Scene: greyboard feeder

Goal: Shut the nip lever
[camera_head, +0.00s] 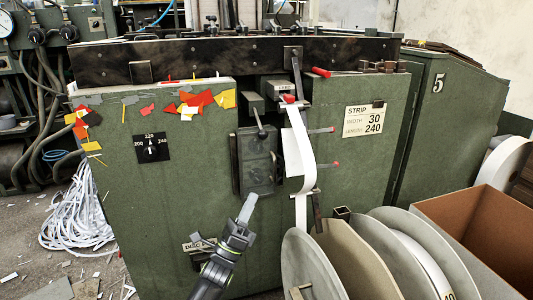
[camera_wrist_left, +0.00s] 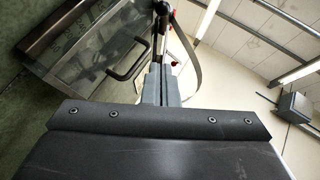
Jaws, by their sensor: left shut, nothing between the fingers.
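The green feeder machine (camera_head: 210,210) carries several red-tipped levers near the white strip (camera_head: 298,150). One red handle (camera_head: 320,72) sticks out at the top right of the strip, and another red tip (camera_head: 288,98) sits at the strip's top. I cannot tell for sure which is the nip lever. My left gripper (camera_head: 247,207) is shut and empty, pointing up just below the dark guard box (camera_head: 257,160), apart from the levers. In the left wrist view, its fingers (camera_wrist_left: 161,85) are together, near a clear cover with a black handle (camera_wrist_left: 130,60). My right gripper is not in view.
Large reels (camera_head: 310,270) and an open brown box (camera_head: 480,225) stand at the front right. White strip scrap (camera_head: 75,215) piles on the floor at left. A plate reading STRIP (camera_head: 364,120) and a dial (camera_head: 152,148) are on the front panel.

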